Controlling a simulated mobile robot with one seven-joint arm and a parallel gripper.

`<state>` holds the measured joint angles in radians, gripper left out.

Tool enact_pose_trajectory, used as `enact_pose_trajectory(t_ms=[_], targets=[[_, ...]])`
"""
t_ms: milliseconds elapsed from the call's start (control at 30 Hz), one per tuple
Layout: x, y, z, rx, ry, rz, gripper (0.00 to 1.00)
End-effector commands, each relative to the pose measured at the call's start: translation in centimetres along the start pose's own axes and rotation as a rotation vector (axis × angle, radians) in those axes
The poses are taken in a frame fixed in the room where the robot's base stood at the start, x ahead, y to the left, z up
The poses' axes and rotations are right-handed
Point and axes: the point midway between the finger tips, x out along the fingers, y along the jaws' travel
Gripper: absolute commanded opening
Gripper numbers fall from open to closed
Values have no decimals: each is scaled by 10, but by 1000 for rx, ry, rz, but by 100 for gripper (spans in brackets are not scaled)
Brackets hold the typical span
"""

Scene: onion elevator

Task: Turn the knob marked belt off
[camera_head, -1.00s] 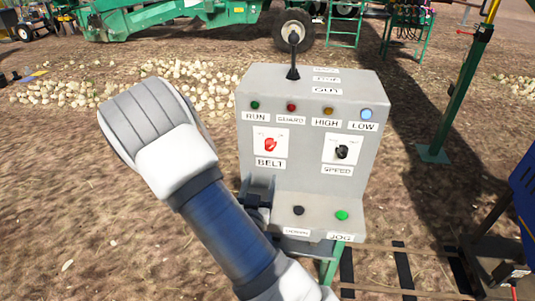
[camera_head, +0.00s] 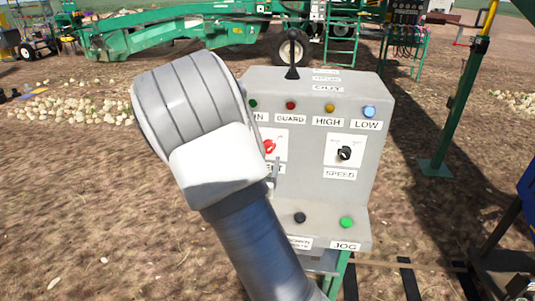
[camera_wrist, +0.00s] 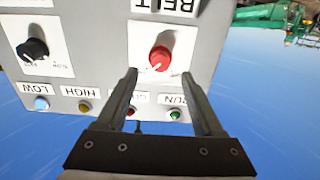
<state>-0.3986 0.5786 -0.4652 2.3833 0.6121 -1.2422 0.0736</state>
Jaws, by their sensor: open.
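The red belt knob (camera_head: 269,146) sits on a white plate on the grey control box (camera_head: 310,190); my arm hides part of its plate and label. In the wrist view, which is upside down, the red knob (camera_wrist: 160,58) lies just beyond and between the tips of my open gripper (camera_wrist: 162,80). The jaws stand on either side of it with nothing held; I cannot tell whether they touch it. The gripper is mostly hidden behind my arm in the head view.
The black speed knob (camera_head: 344,153) is to the right. Indicator lamps, with the blue low lamp (camera_head: 369,111) bright, line the box above the knobs. A black lever (camera_head: 292,60) rises from the top. A black button (camera_head: 299,217) and green jog button (camera_head: 346,223) are on the lower shelf.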

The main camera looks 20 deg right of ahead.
Motion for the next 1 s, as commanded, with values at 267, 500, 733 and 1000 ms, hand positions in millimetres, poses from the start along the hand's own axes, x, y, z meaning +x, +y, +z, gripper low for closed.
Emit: enact_pose_trajectory(t_ms=[267,500,733,1000], targets=[[47,0,0,-1,1,1,69],[60,0,0,0,0,-1,69],[60,0,0,0,0,-1,69],[60,0,0,0,0,-1,22]])
